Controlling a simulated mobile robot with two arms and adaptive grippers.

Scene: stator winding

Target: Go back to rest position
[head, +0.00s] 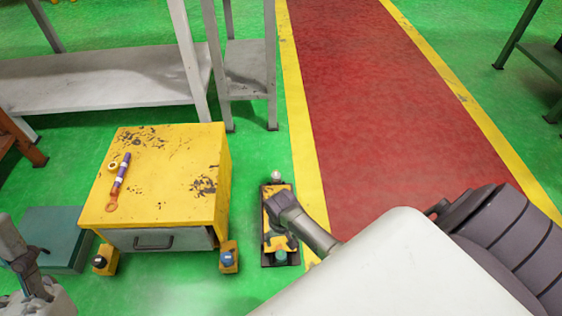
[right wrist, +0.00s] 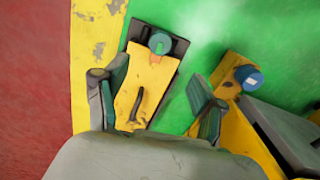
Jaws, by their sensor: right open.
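My right gripper (head: 284,212) is over a yellow-and-black device (head: 281,258) on the green floor right of the yellow cabinet. In the right wrist view, my right gripper (right wrist: 155,92) is open. The device's yellow plate (right wrist: 137,100), with a teal knob and a thin dark piece, shows between its fingers. Nothing is seen gripped; whether the fingers touch the device is unclear. Part of the device is hidden under the gripper in the head view. My left gripper (head: 32,268) is at the left edge; its finger opening is unclear.
A yellow cabinet (head: 170,180) carries a purple-and-orange tool (head: 119,182) and a small ring (head: 113,165). Small yellow blocks with a black knob (head: 105,260) and a blue knob (head: 229,258) stand by its front. Grey shelving (head: 110,78) stands behind. The red walkway (head: 385,100) is clear.

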